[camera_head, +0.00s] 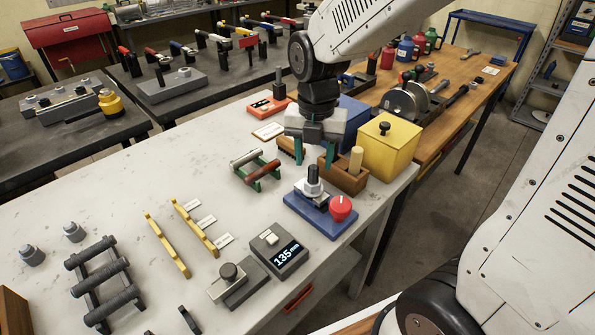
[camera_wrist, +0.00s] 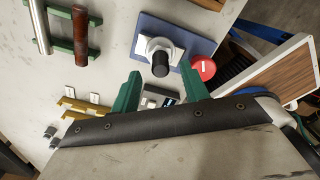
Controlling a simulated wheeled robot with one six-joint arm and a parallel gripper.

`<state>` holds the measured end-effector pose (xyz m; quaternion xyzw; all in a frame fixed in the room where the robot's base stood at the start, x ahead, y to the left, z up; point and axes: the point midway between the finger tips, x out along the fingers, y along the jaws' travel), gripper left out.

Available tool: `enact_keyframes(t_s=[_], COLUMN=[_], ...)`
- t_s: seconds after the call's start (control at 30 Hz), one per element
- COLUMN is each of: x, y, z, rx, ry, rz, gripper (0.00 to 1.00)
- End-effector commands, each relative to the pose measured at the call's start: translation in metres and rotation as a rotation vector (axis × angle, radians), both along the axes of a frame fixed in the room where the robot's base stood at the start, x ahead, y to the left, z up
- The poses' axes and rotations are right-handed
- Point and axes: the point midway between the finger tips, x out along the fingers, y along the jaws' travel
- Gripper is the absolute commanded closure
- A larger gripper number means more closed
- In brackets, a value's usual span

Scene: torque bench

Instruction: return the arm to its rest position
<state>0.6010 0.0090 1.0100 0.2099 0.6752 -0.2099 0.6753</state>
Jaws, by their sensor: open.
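My gripper (camera_head: 315,153) hangs from the arm above the light workbench, its two green fingers pointing down and spread apart with nothing between them. In the wrist view my gripper (camera_wrist: 160,88) also shows its green fingers wide apart. It is above and behind a blue base plate (camera_head: 345,228) that carries an upright bolt (camera_head: 313,181) and a red knob (camera_head: 340,207). In the wrist view the bolt (camera_wrist: 160,62) and the red knob (camera_wrist: 203,68) lie just beyond the fingers, apart from them.
A wooden box (camera_head: 343,178) and a yellow box (camera_head: 388,150) stand close right of the gripper. A green rack with two bars (camera_head: 256,170) is to the left. A gauge reading 135 mm (camera_head: 279,250) is in front. The bench's left middle (camera_head: 90,195) is clear.

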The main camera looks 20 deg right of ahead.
Motion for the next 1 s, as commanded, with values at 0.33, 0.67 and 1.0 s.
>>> enact_keyframes(t_s=[0.33, 0.67, 1.0], x=[0.0, 0.0, -0.016], y=[0.0, 0.0, -0.002], z=[0.015, 0.015, 0.011], rx=[0.0, 0.0, -0.021], ry=[0.0, 0.0, 0.053], rz=[0.0, -0.003, -0.511], gripper=[0.55, 0.55, 0.55])
